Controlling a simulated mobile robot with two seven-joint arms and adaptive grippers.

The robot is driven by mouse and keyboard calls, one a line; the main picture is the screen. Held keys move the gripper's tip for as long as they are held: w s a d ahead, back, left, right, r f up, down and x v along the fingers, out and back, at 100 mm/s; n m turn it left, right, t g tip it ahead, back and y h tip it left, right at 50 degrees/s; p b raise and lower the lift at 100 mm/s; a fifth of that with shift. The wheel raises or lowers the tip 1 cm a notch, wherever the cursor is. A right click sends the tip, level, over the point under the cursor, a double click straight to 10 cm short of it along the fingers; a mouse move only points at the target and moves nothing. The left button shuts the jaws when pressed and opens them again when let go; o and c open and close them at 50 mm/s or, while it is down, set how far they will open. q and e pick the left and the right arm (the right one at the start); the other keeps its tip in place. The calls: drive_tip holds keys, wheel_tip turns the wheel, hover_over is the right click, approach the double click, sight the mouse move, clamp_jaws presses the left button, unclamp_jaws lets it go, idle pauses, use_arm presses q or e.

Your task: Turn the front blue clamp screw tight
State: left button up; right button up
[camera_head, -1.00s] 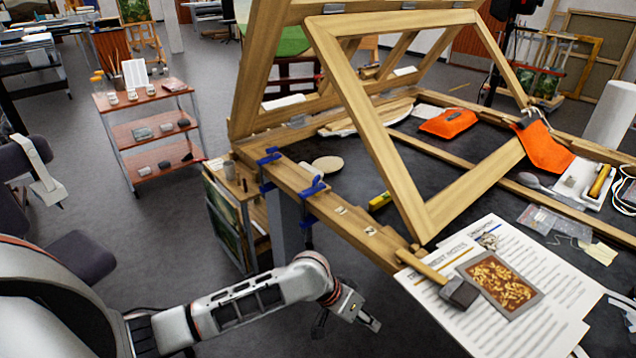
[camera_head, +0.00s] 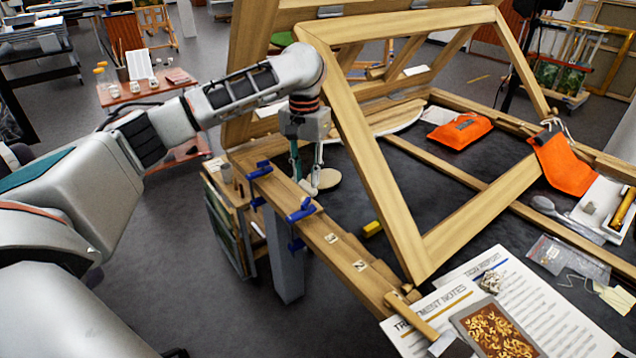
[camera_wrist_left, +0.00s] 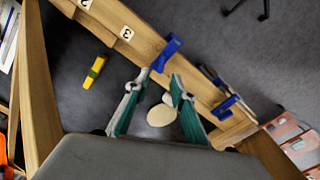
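The front blue clamp (camera_head: 300,210) grips the wooden rail at the table's near left edge. It also shows in the left wrist view (camera_wrist_left: 166,52). Its lower blue part (camera_head: 297,244) hangs below the rail. A second blue clamp (camera_head: 260,170) sits farther back on the rail, and it too is in the wrist view (camera_wrist_left: 226,105). My left gripper (camera_head: 308,186) points down over the rail's inner side, behind the front clamp. In the wrist view its fingers (camera_wrist_left: 158,86) are apart and empty, with the front clamp just beyond the tips. My right gripper is not in view.
A leaning wooden frame (camera_head: 375,165) stands right of my gripper. A pale round disc (camera_head: 325,181) and a yellow object (camera_head: 372,228) lie on the dark tabletop.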

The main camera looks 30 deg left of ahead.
sight(306, 200)
use_arm(q)
drive_tip(key=shift+a+r, duration=0.15)
drive_tip(key=f, duration=0.3)
drive_tip(key=shift+s+f, duration=0.25)
drive_tip(key=shift+s, duration=0.05)
wheel_tip(306, 200, down, 3)
drive_tip(key=shift+f, duration=0.1)
drive_tip(key=shift+w+f, duration=0.1)
drive_tip(key=shift+f, duration=0.25)
drive_tip(key=shift+c, duration=0.3)
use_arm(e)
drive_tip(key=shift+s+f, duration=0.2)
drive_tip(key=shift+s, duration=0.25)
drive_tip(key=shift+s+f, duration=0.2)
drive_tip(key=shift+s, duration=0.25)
use_arm(q)
drive_tip(key=c, duration=0.6)
clamp_jaws()
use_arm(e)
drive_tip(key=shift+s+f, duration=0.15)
